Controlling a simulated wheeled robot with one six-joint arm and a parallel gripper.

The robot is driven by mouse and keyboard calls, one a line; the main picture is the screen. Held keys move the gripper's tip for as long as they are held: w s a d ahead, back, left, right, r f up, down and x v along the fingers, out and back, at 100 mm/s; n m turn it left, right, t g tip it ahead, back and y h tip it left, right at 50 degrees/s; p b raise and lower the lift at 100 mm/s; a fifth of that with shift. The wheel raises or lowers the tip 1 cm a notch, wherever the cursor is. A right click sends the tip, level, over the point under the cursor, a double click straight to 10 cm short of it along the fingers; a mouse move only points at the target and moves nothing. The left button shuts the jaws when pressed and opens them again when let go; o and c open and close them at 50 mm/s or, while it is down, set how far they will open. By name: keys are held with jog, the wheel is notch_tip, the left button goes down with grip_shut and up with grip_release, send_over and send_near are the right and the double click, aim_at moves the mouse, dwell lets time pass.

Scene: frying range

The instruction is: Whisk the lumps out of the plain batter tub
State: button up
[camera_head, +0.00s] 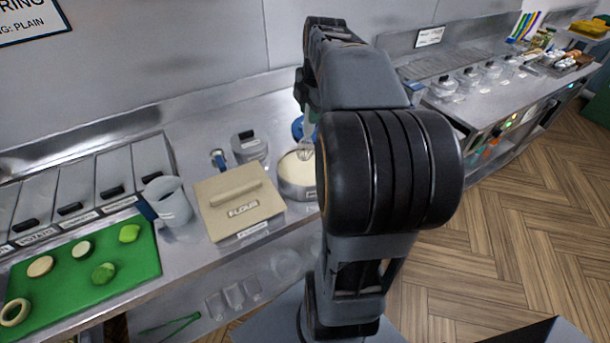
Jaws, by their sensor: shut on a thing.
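A round metal tub of pale batter (297,188) stands on the steel counter, its right part hidden behind my arm. A wire whisk (306,150) stands roughly upright with its wires down at the batter. My gripper (304,106) is above the tub, partly hidden by my arm, and is shut on the whisk. I cannot make out any lumps in the batter from here. A label on the tub is not readable.
A grey jug (168,201) and a green board (82,268) with vegetable slices lie further left.

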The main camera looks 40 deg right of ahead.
jog(key=p+v, duration=0.2)
jog(key=w+p+v, duration=0.1)
jog(key=p+v, duration=0.1)
jog(key=v, duration=0.1)
jog(key=shift+d+r, duration=0.1)
dwell(0.3)
jog(key=shift+s, duration=0.1)
dwell(0.4)
